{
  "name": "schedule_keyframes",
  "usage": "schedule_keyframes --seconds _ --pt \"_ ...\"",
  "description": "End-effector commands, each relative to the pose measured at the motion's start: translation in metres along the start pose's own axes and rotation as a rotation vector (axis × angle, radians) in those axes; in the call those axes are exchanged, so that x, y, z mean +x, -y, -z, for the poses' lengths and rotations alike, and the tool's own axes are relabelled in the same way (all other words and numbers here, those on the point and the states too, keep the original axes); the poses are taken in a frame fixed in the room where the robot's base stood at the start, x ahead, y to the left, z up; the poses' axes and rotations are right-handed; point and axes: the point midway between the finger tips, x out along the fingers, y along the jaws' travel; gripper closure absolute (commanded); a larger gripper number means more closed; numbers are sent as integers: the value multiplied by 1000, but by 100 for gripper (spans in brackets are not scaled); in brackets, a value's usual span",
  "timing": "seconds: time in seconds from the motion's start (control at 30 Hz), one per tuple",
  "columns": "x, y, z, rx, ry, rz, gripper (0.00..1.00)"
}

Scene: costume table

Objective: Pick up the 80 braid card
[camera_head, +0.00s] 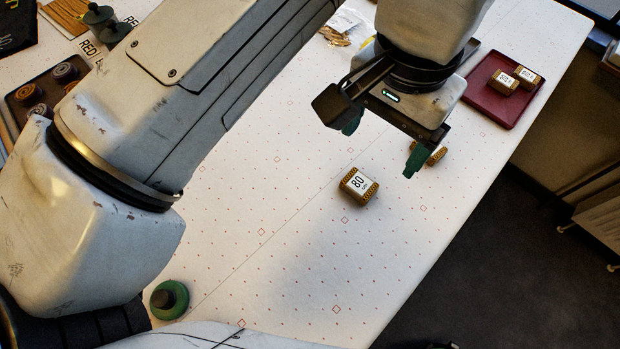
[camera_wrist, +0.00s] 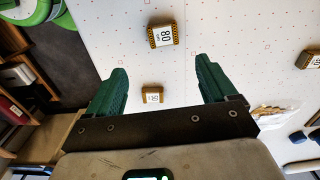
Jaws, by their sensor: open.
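The 80 braid card (camera_head: 359,185) is a small block wound in gold-brown braid with a white label reading 80. It lies on the white dotted table, apart from other things. It also shows in the wrist view (camera_wrist: 163,36), beyond the fingertips at the top middle. My gripper (camera_head: 382,145) is open and empty, above the table and up-right of the card in the head view. Its two green fingers (camera_wrist: 162,68) stand wide apart in the wrist view. A second braid card (camera_head: 437,154) is partly hidden behind one finger; in the wrist view (camera_wrist: 153,95) it shows between the fingers.
A dark red tray (camera_head: 484,103) at the upper right holds two labelled braid cards (camera_head: 503,82). A green round object (camera_head: 169,299) stands at the lower left. A clear packet (camera_head: 345,30) lies at the back. The table's right edge drops to dark floor. Table around the 80 card is clear.

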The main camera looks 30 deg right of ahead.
Motion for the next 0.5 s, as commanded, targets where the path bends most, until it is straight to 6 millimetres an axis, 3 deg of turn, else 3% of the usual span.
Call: schedule_keyframes --seconds 0.13,0.5 --pt "7 0 -2 -1 6 -4 15" --pt "54 -1 -2 -1 5 -4 15"
